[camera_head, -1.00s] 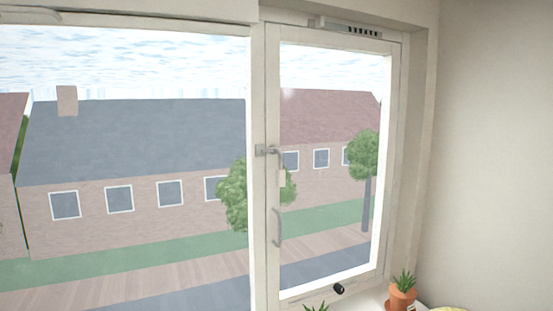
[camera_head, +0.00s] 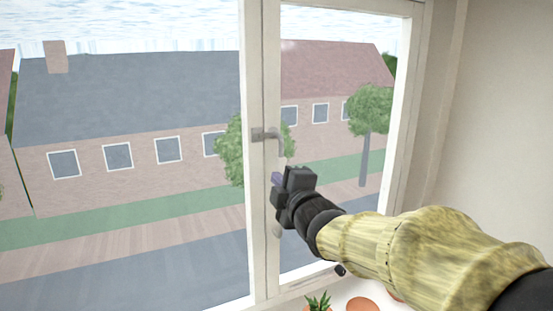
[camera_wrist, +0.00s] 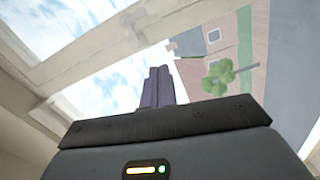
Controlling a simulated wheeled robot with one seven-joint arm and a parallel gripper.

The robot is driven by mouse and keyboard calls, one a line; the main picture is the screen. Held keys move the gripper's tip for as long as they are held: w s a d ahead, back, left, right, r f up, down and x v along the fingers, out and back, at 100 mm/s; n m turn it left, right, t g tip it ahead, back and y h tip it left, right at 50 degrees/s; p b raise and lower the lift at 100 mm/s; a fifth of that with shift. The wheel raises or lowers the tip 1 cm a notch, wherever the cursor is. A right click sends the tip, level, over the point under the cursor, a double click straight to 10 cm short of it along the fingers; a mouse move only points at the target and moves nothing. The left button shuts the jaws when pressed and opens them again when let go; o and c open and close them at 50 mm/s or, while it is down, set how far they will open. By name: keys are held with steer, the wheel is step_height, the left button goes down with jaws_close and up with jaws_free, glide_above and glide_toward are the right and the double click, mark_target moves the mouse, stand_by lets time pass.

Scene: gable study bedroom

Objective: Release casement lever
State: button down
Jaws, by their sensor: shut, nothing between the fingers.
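The casement lever (camera_head: 270,136) is a small grey metal handle on the post between the two window panes. Its plate sits on the post and its short arm bends downward at the right. The casement (camera_head: 411,110) is the white-framed right-hand pane and looks closed. My gripper (camera_head: 277,178) is just below the lever and apart from it in the head view, its fingers shut and empty. In the wrist view the dark fingers (camera_wrist: 158,86) lie side by side, pointing up toward the window. My forearm and gripper hide part of the lower casement.
A grey pull handle on the casement's left stile is mostly hidden behind my gripper. A potted plant (camera_head: 318,303) and a terracotta pot (camera_head: 362,304) stand on the sill below my arm. A black knob (camera_head: 340,270) sits on the lower frame. A plain wall (camera_head: 500,130) is at the right.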

mark_target(278, 166)
steer(key=shift+s, duration=0.15)
steer(key=w+f+p, duration=0.1)
steer(key=w+p, duration=0.6)
steer(key=w, duration=0.4)
steer(key=shift+w+p, duration=0.35)
steer(key=shift+w, duration=0.05)
steer(key=shift+f+b, duration=0.15)
steer(key=shift+b, duration=0.55)
steer(key=shift+w+n, duration=0.1)
steer(key=shift+n, duration=0.2)
